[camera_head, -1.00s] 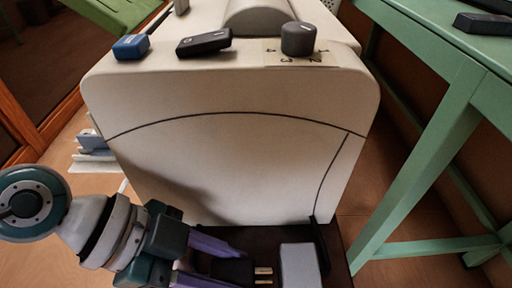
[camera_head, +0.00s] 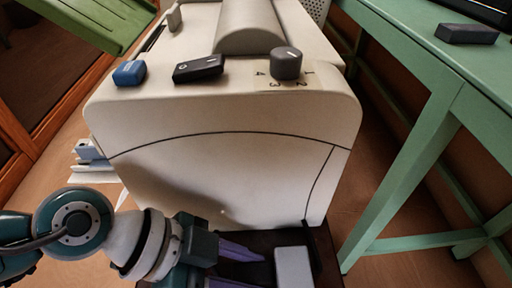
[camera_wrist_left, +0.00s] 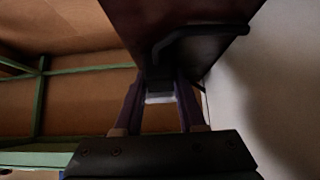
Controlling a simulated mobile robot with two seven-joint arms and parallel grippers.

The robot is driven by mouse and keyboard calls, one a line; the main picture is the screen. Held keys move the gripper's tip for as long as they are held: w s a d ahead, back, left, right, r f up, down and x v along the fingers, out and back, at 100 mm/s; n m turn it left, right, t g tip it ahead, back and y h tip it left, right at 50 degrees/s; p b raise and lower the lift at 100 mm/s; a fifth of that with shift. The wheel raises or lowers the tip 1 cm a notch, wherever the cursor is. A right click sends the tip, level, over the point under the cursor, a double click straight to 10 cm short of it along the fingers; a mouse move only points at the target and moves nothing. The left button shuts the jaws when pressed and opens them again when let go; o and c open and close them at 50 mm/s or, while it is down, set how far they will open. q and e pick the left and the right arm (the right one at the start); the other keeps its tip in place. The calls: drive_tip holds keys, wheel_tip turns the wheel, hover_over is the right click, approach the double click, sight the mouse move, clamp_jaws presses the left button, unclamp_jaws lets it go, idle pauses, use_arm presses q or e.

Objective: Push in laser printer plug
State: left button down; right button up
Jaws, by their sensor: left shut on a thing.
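The laser printer (camera_head: 225,170) is a large cream machine with a dial and buttons on top. A small light grey block (camera_head: 294,266), which looks like the socket, sits on the dark base beside it; a pale block also shows between the fingers in the left wrist view (camera_wrist_left: 160,98). My left gripper (camera_head: 258,270) has purple fingers, also in the wrist view (camera_wrist_left: 160,95). It is shut on the dark plug (camera_head: 252,271), just left of the grey block. The plug's prongs are not visible now, so I cannot tell whether they are inside. My right gripper is not in view.
A green table (camera_head: 440,95) stands at the right, with its leg near the dark base (camera_head: 323,250). A black cable (camera_wrist_left: 205,32) runs along the dark base. A green slatted piece of furniture (camera_head: 95,22) is at the upper left.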

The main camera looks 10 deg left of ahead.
use_arm(q)
drive_tip(key=shift+c, duration=2.4)
unclamp_jaws()
drive_tip(key=shift+d, duration=0.2)
drive_tip(key=p+v, duration=0.5)
drive_tip(key=v, duration=0.5)
